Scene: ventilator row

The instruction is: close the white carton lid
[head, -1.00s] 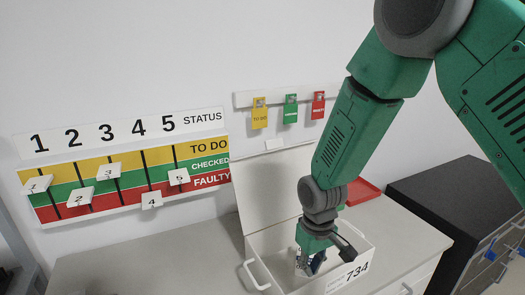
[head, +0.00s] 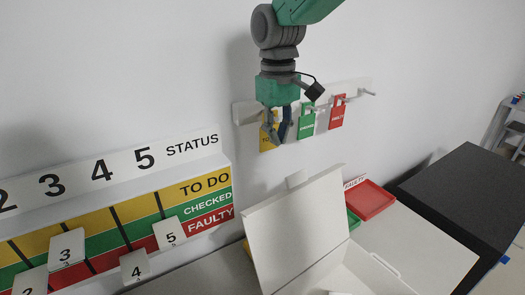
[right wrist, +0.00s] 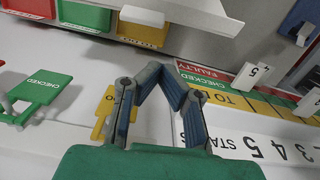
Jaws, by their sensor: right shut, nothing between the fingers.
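The white carton (head: 368,272) stands on the counter at the bottom of the head view, partly cut off by the picture edge. My left gripper is not in view.
Yellow, green (head: 307,122) and red (head: 338,112) tags hang from a wall rail. The status board (head: 140,215) is on the wall at left. A red tray (head: 369,200) lies behind the carton, beside a black cabinet (head: 455,200) at right.

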